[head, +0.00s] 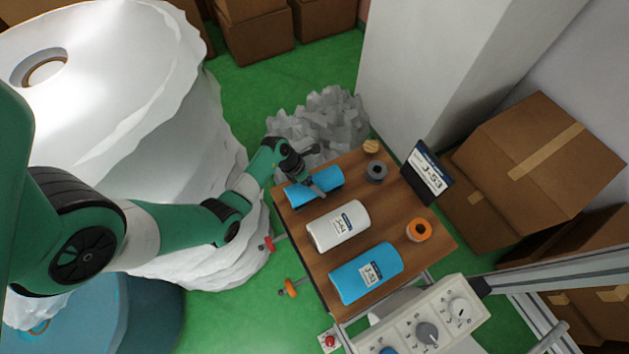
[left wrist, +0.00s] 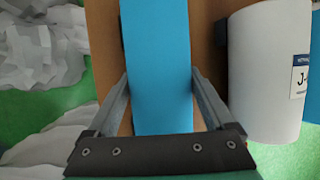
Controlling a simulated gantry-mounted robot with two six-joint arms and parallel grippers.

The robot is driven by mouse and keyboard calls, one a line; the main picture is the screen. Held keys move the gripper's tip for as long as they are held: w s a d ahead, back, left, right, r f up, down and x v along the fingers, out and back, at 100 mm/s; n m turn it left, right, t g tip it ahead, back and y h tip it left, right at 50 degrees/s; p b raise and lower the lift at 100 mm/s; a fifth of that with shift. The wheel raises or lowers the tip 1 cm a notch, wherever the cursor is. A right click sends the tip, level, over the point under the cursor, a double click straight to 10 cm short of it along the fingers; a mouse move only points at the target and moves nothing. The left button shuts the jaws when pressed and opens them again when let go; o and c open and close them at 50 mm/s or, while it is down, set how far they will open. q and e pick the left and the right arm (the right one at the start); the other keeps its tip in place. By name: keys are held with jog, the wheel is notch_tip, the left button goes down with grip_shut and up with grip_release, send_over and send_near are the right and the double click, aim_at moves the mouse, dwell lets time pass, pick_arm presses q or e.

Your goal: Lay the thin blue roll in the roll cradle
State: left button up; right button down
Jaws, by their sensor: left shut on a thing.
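The thin blue roll (head: 314,188) lies at the far left end of the wooden table, on or just above its top; I cannot tell which. My left gripper (head: 306,186) reaches it from the left and is shut on it. In the left wrist view the roll (left wrist: 158,65) stands between the two fingers of the gripper (left wrist: 160,95). I cannot make out a roll cradle in either view. My right gripper is not in view.
A white roll (head: 338,226) and a thicker blue roll (head: 366,274) lie on the table (head: 385,220). A dial panel (head: 430,325) is in front.

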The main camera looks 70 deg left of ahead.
pick_arm(q)
jog(key=shift+f, duration=0.35)
jog(key=o, duration=1.2)
jog(key=shift+r, duration=0.1)
jog(key=p+v, duration=0.4)
jog(key=v, duration=0.6)
jog(key=shift+a+r, duration=0.1)
jog(key=shift+r, duration=0.25)
jog(key=shift+s+r, duration=0.3)
jog(key=shift+r, duration=0.05)
